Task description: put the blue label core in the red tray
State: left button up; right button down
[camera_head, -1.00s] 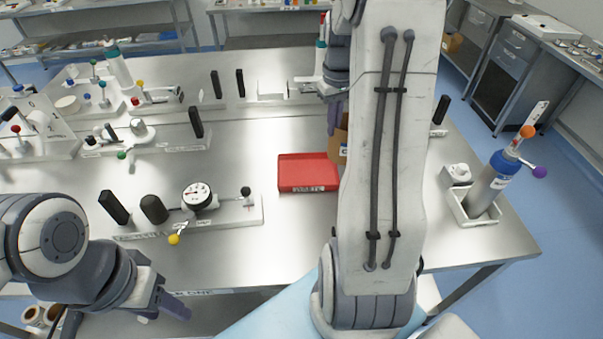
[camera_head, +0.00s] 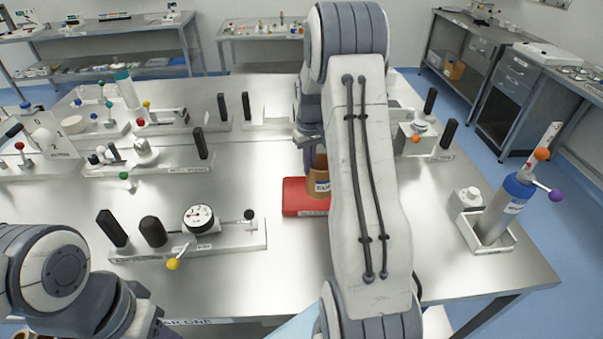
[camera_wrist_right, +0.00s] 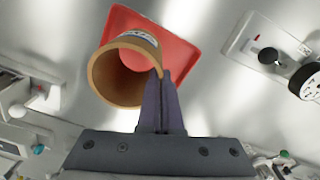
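The label core is a brown cardboard tube (camera_head: 318,184) with a white and blue label on its side. It stands upright at the red tray (camera_head: 291,195), over the tray's right part in the head view. In the right wrist view the core (camera_wrist_right: 112,82) overlaps the red tray (camera_wrist_right: 186,58); whether it touches the tray floor I cannot tell. My right gripper (camera_wrist_right: 161,82) is shut on the core's wall at its rim; it also shows in the head view (camera_head: 311,155). My left gripper is at the bottom left, its fingers not clearly visible.
A dial gauge stand (camera_head: 199,218) with black posts is left of the tray. More fixtures (camera_head: 146,155) line the back left. Bare metal table lies around the tray.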

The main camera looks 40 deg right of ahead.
notch_tip(320, 180, down, 6)
jog(key=w+p, duration=0.2)
jog(key=shift+w+a, duration=0.35)
jog(key=shift+w, duration=0.05)
jog(key=c, duration=1.1)
grip_release()
